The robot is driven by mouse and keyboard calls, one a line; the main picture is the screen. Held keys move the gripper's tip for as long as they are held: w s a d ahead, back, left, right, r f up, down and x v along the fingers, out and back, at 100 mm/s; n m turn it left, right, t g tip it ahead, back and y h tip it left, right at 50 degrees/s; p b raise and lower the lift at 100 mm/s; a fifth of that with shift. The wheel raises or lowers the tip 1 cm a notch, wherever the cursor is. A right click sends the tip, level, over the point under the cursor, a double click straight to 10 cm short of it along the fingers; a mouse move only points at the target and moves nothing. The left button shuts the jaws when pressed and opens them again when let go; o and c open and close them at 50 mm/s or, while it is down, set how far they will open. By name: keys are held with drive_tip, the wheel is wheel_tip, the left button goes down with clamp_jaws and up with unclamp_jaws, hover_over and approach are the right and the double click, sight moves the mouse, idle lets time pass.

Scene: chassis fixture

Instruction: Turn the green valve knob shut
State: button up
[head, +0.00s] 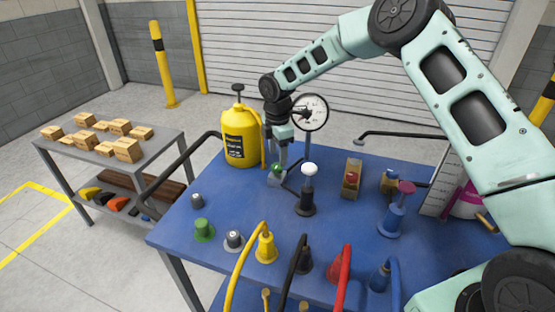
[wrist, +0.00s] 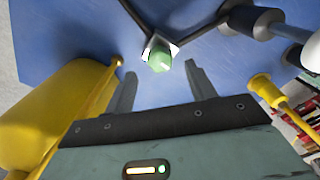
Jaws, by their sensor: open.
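The green valve knob (head: 278,168) sits on a pale metal block on the blue table, behind the white-topped black post. In the wrist view the knob (wrist: 160,60) shows as a faceted green cap with dark pipes running off both sides. My gripper (head: 279,157) is over the knob, pointing down. In the wrist view its two fingers (wrist: 160,69) are apart with nothing between them. The knob lies just beyond the fingertips, roughly centred between them; I cannot tell the exact height gap. The knob's far side is hidden.
A yellow jug (head: 240,140) stands close left of my gripper. The white-topped post (head: 308,190) is close in front right, and a gauge (head: 311,112) is behind. A red-button box (head: 351,180) and a blue valve (head: 394,215) stand right. Several coloured fittings line the front.

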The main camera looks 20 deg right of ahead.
sight(278, 165)
drive_tip(key=shift+f+p, duration=0.4)
drive_tip(key=shift+f, duration=1.85)
drive_tip(key=c, duration=1)
drive_tip(key=shift+o, duration=0.2)
